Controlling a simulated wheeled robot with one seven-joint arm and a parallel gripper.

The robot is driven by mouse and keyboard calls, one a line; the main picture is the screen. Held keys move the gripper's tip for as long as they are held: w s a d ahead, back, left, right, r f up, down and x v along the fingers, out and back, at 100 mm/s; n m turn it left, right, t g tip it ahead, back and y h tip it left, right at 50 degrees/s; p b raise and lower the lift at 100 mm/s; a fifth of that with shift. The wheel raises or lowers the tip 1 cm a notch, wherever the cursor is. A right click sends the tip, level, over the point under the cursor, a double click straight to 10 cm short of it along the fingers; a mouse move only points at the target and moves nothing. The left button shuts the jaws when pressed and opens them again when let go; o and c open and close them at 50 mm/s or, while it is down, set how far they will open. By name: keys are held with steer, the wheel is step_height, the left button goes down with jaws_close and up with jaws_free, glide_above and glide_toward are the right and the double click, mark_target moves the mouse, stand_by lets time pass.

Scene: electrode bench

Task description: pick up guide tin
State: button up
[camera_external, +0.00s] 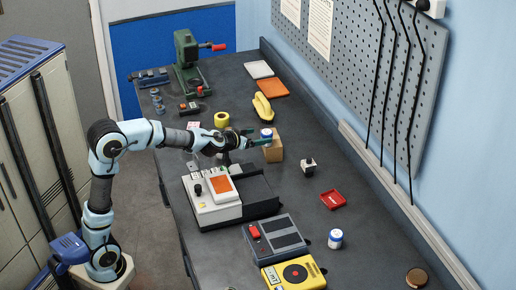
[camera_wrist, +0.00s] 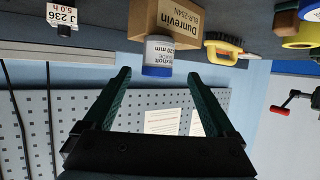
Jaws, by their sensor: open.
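A small white tin with a blue lid and band (camera_external: 266,133) stands on top of a cardboard box (camera_external: 273,150). In the wrist view, which is upside down, the tin (camera_wrist: 158,55) shows a label with "20 mm" partly readable; I cannot read the word guide on it. My gripper (camera_external: 260,137) is open, its dark green fingers at the tin. A similar white and blue tin (camera_external: 335,238) stands farther forward on the bench.
A yellow brush-like object (camera_external: 262,107) and an orange tray (camera_external: 272,88) lie behind the box. A red tray (camera_external: 333,199) and a small labelled block (camera_external: 309,165) are to the right. A white device (camera_external: 212,199) stands below my arm. The pegboard (camera_external: 365,75) lines the wall.

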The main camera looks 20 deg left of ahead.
mark_target(271, 133)
steer(key=x, duration=0.8)
steer(key=shift+d+r, duration=0.2)
steer(key=shift+s, duration=0.1)
jaws_close()
stand_by(0.4)
